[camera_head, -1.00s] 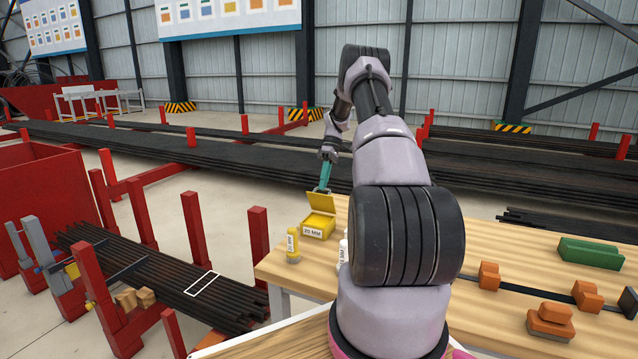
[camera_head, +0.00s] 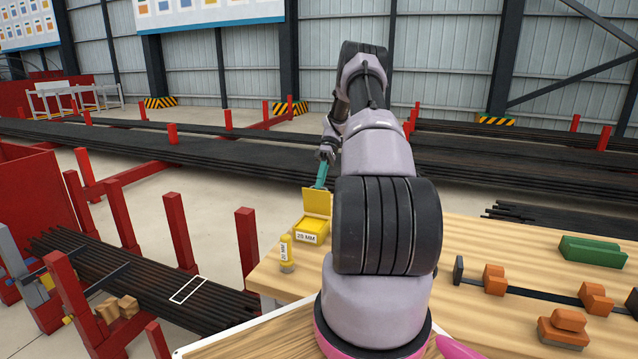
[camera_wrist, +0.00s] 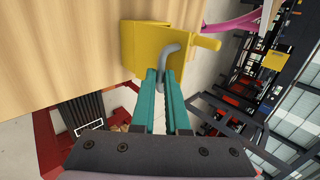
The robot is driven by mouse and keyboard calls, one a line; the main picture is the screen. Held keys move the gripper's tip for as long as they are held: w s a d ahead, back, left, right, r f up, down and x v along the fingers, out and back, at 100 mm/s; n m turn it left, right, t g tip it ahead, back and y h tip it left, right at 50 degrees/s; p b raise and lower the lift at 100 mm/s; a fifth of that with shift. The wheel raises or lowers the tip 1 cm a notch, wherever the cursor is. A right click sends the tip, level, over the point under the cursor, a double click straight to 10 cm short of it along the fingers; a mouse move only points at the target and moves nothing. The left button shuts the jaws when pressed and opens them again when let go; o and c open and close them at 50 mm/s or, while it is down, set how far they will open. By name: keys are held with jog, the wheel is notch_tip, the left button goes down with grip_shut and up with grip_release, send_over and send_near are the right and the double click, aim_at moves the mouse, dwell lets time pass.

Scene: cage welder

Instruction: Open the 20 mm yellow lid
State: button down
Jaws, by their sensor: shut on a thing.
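A yellow box (camera_head: 311,236) with a white millimetre label stands near the left edge of the wooden table. Its yellow lid (camera_head: 317,201) is raised at the back and stands nearly upright, with the box's yellow inside showing. My gripper (camera_head: 321,176) is above and behind the lid. In the wrist view, my teal fingers (camera_wrist: 166,82) are shut on a curved grey handle (camera_wrist: 169,56) at the yellow lid (camera_wrist: 152,55). Where the handle joins the lid is hard to see.
A yellow labelled bottle (camera_head: 287,253) stands left of the box, close to the table edge. Orange blocks (camera_head: 495,279) and a green block (camera_head: 593,252) are on the right. Red posts (camera_head: 246,250) and dark bars (camera_head: 140,270) lie beyond the table at left.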

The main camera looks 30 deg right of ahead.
jog(key=shift+d, duration=0.4)
jog(key=c, duration=0.9)
grip_release()
jog(key=shift+w+d+f, duration=0.15)
jog(key=v, duration=1)
jog(key=shift+w+r, duration=0.1)
jog(key=shift+r, duration=0.3)
